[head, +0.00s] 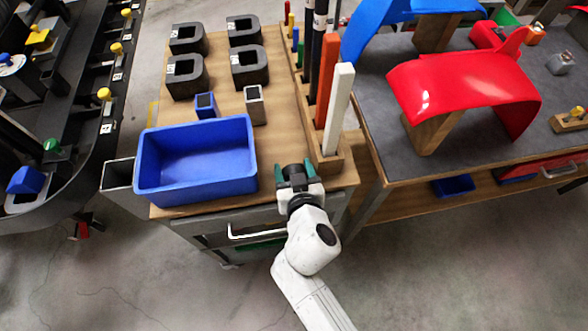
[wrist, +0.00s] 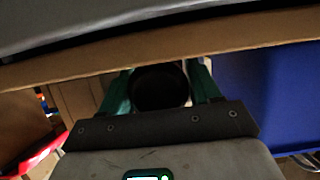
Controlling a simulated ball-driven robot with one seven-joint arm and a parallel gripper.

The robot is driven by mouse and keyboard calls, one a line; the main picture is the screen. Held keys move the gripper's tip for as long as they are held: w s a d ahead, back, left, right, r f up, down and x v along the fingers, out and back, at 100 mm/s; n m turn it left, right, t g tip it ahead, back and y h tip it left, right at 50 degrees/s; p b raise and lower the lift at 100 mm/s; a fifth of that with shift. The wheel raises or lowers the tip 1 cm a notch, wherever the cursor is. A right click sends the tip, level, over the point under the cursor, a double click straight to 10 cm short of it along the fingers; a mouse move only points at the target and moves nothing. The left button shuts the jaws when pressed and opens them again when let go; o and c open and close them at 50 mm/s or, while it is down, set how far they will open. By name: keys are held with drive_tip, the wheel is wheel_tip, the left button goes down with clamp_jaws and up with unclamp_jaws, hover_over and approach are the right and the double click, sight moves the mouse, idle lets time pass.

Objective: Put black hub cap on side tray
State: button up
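My gripper (head: 297,176) is at the front edge of the wooden cart top, right of the blue bin. Its green fingers lie on both sides of a dark round piece, which looks like the black hub cap (wrist: 160,88) in the wrist view. The fingers appear closed on it. In the head view it is only a small dark patch between the fingers. A grey open box (head: 119,178) hangs at the cart's left side, partly behind the blue bin; it may be the side tray, but I cannot be sure.
The blue bin (head: 196,190) stands empty at the cart's front left; it also shows in the wrist view (wrist: 265,90). A wooden rack (head: 331,160) with upright bars stands just right of my gripper. Several black U-shaped blocks (head: 250,67) sit behind. A bench with a red fender (head: 465,82) is right.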

drive_tip(key=shift+s+d+f, duration=0.1)
drive_tip(key=shift+d+f, duration=0.05)
drive_tip(key=shift+f, duration=0.05)
drive_tip(key=shift+r+p, duration=0.2)
drive_tip(key=shift+p, duration=0.2)
drive_tip(key=b+v, duration=0.1)
drive_tip(key=v, duration=1.1)
drive_tip(key=d+f+m+g+h, duration=0.3)
drive_tip(key=d+f+h, duration=0.1)
drive_tip(key=d, duration=0.9)
drive_tip(key=s+d+f+g, duration=0.2)
drive_tip(key=s+d+g, duration=0.1)
drive_tip(key=d, duration=0.3)
drive_tip(key=s+d+f+m+g+h, duration=0.1)
drive_tip(key=s+d+f+g, duration=0.1)
drive_tip(key=s+d, duration=0.3)
drive_tip(key=shift+s+d+g, duration=0.4)
drive_tip(key=shift+d+g, duration=0.1)
drive_tip(key=shift+d, duration=0.1)
drive_tip(key=s+g, duration=0.1)
drive_tip(key=s, duration=0.1)
drive_tip(key=s+d+g, duration=0.1)
drive_tip(key=s, duration=0.1)
drive_tip(key=s+d+g+y, duration=0.1)
drive_tip(key=s, duration=0.2)
drive_tip(key=shift+d+f, duration=0.1)
drive_tip(key=shift+f, duration=0.2)
drive_tip(key=shift+c, duration=0.2)
drive_tip(key=shift+w, duration=0.1)
